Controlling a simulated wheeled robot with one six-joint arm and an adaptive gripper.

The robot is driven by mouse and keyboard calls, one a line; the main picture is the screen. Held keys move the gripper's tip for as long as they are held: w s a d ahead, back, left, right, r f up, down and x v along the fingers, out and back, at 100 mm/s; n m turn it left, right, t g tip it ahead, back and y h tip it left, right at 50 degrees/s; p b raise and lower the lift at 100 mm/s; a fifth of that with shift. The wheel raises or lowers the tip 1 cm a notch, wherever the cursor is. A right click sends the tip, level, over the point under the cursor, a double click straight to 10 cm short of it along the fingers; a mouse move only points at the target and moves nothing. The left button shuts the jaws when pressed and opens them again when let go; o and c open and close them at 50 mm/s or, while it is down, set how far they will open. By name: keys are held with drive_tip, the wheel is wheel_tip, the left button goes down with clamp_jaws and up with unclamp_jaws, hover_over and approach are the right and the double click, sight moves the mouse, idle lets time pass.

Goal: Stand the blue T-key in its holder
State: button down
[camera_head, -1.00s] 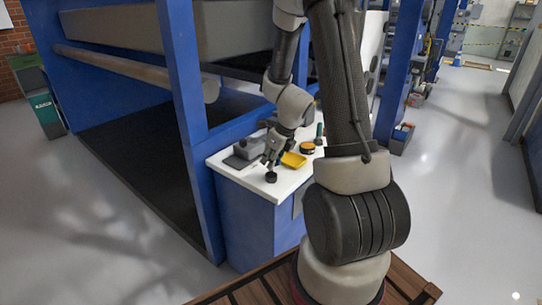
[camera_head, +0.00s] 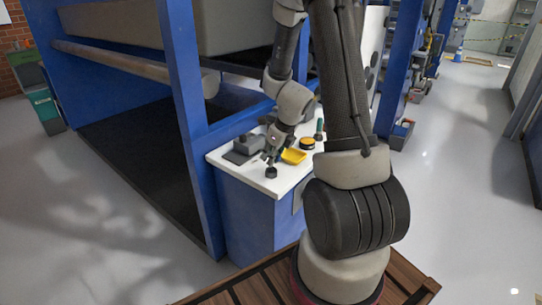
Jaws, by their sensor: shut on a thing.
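My gripper (camera_head: 269,160) points down over the front part of the white worktop (camera_head: 235,169), close above a small black round piece (camera_head: 271,172). That piece looks like the holder, but it is too small to be sure. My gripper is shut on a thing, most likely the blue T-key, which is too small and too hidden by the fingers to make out. I cannot tell whether the key is upright or touches the black piece.
A yellow tray (camera_head: 294,156) lies just right of my gripper. A dark grey block-like device (camera_head: 247,146) stands to its left. A black and yellow round item (camera_head: 307,143) and a green-handled tool (camera_head: 319,129) are farther back. A blue machine post (camera_head: 186,85) rises left of the worktop.

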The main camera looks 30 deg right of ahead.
drive_tip(key=shift+f, duration=0.1)
drive_tip(key=c, duration=1.3)
unclamp_jaws()
drive_tip(key=shift+o, duration=0.3)
drive_tip(key=o, duration=0.3)
drive_tip(key=shift+o, duration=0.2)
drive_tip(key=shift+r, duration=3.55)
